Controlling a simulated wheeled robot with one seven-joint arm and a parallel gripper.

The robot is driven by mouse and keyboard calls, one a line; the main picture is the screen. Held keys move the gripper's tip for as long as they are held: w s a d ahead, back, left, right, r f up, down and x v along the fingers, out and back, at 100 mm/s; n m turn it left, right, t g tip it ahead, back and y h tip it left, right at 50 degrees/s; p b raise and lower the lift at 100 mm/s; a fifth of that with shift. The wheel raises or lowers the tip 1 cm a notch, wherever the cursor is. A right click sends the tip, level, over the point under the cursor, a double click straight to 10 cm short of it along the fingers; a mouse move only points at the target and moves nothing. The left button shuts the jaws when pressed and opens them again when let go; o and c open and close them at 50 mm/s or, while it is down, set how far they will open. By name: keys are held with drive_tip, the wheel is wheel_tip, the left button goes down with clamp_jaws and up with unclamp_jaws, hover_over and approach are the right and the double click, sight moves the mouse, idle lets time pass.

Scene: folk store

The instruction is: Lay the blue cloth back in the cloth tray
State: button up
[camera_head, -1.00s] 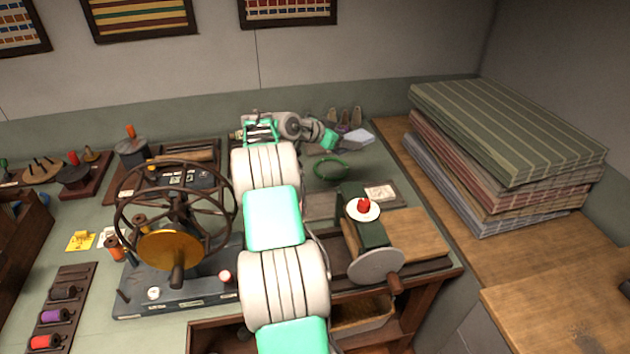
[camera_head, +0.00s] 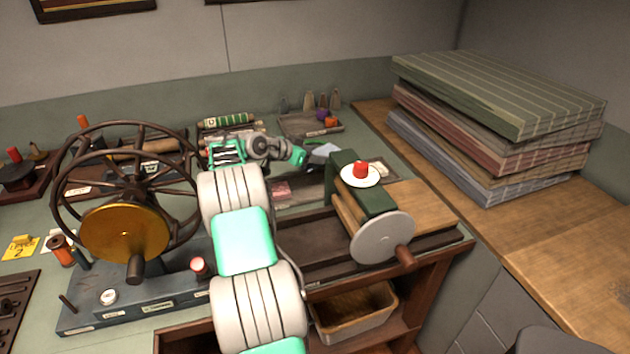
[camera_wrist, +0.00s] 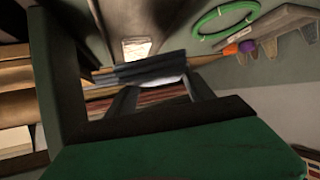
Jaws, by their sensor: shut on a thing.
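My gripper (camera_head: 309,156) is shut on a flat blue-grey piece, which I take to be the blue cloth (camera_head: 324,151). It is held over the back of the bench, behind the green hand-cranked device. In the wrist view the cloth (camera_wrist: 140,72) lies across the two dark fingers (camera_wrist: 162,84), with a pale patch beside it. I cannot tell how far it is above the surface. A rack of rolled cloths (camera_head: 226,121) stands left of my gripper. I cannot tell which holder is the cloth tray.
The green cranked device (camera_head: 346,195) stands in front of the gripper. A large spoked wheel (camera_head: 150,190) is at left. A small tray (camera_head: 296,126) with orange and purple pieces lies behind. A green ring (camera_wrist: 225,18) shows in the wrist view. Striped fabrics (camera_head: 490,120) are stacked at right.

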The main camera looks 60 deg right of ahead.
sight(315, 187)
drive_tip(key=shift+f+b, duration=1.7)
drive_tip(key=shift+f, duration=2.85)
drive_tip(key=shift+f+b, duration=0.5)
drive_tip(key=shift+f, duration=0.15)
drive_tip(key=o, duration=1.6)
